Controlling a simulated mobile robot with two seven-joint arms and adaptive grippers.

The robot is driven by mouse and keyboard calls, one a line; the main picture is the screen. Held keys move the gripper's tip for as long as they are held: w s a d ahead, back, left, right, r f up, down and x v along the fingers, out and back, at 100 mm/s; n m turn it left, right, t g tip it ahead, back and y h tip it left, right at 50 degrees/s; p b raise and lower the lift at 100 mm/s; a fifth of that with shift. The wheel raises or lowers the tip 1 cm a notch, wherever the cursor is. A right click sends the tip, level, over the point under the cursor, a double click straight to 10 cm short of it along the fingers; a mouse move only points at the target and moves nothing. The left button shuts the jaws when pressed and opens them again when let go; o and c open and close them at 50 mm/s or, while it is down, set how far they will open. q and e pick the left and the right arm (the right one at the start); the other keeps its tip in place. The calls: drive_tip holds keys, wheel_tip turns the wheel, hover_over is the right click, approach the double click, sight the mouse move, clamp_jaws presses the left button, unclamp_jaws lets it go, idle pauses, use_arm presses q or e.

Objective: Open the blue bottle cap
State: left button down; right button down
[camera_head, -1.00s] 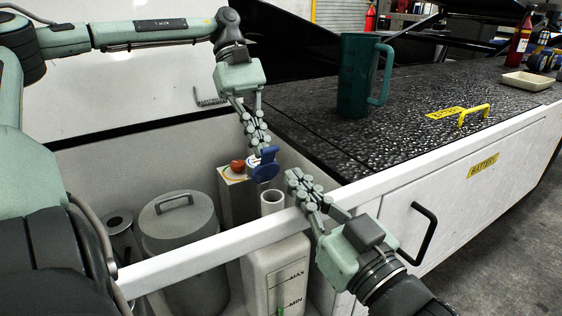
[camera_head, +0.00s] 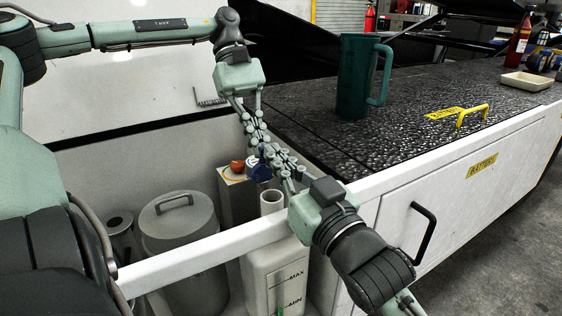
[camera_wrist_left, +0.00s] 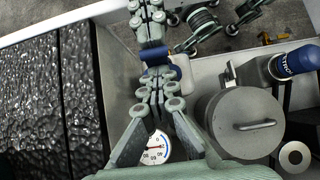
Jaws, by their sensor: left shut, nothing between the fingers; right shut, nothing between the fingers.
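The white bottle (camera_head: 262,270) with MAX and MIN marks stands in the bin, and its round neck (camera_head: 271,201) shows an open top. The blue cap (camera_head: 260,170) is tilted up beside the neck, partly hidden by my fingers; I cannot tell how it is attached. It also shows in the left wrist view (camera_wrist_left: 153,56). My left gripper (camera_head: 258,146) is shut, pointing down at the cap from above. My right gripper (camera_head: 268,153) is shut, its tips close to the cap and the left fingertips. I cannot tell whether either touches the cap.
A box with an orange-red knob (camera_head: 238,165) stands behind the bottle. A grey lidded canister (camera_head: 178,235) is to the left. The bin's white front rail (camera_head: 200,255) crosses before the bottle. A green mug (camera_head: 354,80) and a yellow handle (camera_head: 474,112) are on the black top.

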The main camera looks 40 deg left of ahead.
use_arm(q)
drive_tip(key=shift+d, duration=0.15)
use_arm(e)
drive_tip(key=shift+a+r, duration=0.1)
drive_tip(key=shift+r, duration=0.05)
use_arm(q)
drive_tip(key=c, duration=1.3)
unclamp_jaws()
drive_tip(key=shift+s+d+r, duration=0.1)
use_arm(e)
drive_tip(key=shift+r, duration=0.1)
drive_tip(key=shift+r, duration=0.1)
